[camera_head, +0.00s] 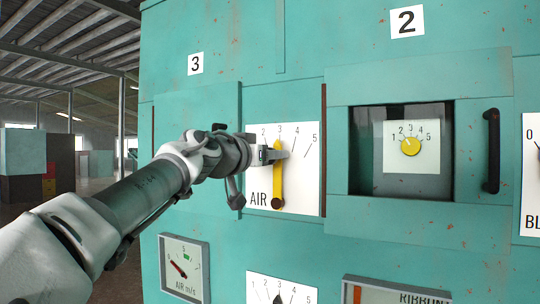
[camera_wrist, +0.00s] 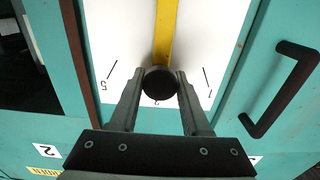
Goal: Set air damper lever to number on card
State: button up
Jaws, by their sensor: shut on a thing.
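The yellow air damper lever (camera_head: 278,184) stands nearly upright on the white AIR plate (camera_head: 309,190), pointing about at 3. Its pivot is at the bottom. In the head view 2 to 5 are readable and 1 is not visible. My gripper (camera_head: 274,154) is at the lever's upper end. In the wrist view my gripper (camera_wrist: 160,86) is shut on the black knob (camera_wrist: 160,80) of the yellow lever (camera_wrist: 165,30). The white card (camera_head: 427,164) in the window under sign 2 has an arc of numbers 1 to 5 and a yellow disc whose small mark points up-left, apparently near 2.
Sign 3 (camera_head: 196,63) is above a closed teal panel (camera_head: 195,115). An air gauge (camera_head: 184,268) and another dial (camera_head: 281,290) sit below.

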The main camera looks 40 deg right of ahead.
grip_shut()
dwell(0.9)
